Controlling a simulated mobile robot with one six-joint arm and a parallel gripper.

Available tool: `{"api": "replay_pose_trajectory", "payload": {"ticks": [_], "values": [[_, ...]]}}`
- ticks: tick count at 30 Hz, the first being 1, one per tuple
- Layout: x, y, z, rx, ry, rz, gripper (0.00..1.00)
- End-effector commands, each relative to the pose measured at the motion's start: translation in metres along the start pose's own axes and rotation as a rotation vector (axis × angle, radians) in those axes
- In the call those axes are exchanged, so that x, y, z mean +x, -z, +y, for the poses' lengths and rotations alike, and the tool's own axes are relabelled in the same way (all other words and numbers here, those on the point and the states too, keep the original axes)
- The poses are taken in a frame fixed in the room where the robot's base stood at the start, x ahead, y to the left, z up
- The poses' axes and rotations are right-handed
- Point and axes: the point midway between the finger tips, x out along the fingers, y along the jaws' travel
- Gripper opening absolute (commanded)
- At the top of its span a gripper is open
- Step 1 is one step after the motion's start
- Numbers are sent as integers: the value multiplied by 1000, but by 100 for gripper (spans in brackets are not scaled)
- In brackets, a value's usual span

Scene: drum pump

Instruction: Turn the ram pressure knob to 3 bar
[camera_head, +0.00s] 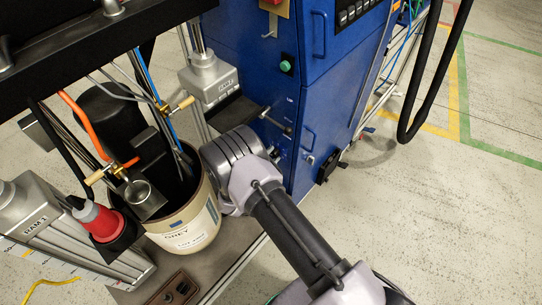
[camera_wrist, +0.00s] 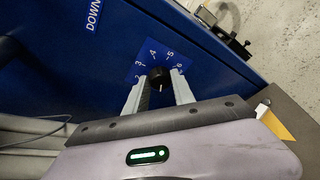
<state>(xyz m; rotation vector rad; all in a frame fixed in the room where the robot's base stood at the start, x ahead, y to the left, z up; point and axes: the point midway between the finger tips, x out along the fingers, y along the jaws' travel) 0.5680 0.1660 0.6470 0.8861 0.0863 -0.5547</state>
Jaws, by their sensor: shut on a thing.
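The ram pressure knob (camera_wrist: 159,72) is a small round black knob on the blue cabinet face, in the wrist view. A blue dial plate (camera_wrist: 150,52) with white numbers surrounds it; 2, 3, 4, 5 and 6 can be read. My gripper (camera_wrist: 159,80) is shut on the knob, with one grey finger on each side of it. A small pale mark shows on the knob, but I cannot tell which number it points to. In the head view my wrist hides the knob and the fingertips, against the blue cabinet (camera_head: 272,95).
A cream drum (camera_head: 190,232) stands left of my wrist, close to it. A green button (camera_head: 287,66) is higher on the cabinet. Clear floor (camera_head: 440,215) lies to the right.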

Motion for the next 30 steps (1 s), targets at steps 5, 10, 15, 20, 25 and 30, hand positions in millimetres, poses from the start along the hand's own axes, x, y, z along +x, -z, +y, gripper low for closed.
{"api": "replay_pose_trajectory", "payload": {"ticks": [5, 10, 15, 20, 25, 30], "values": [[0, 0, -2, 150, -55, 14, 0], [0, 0, -4, 301, -110, 27, 0], [0, 0, -6, 453, -166, 40, 0], [0, 0, -6, 596, -218, 52, 0], [1, 1, -7, 748, -274, 65, 0], [1, 2, -9, 898, -328, 77, 0]]}}
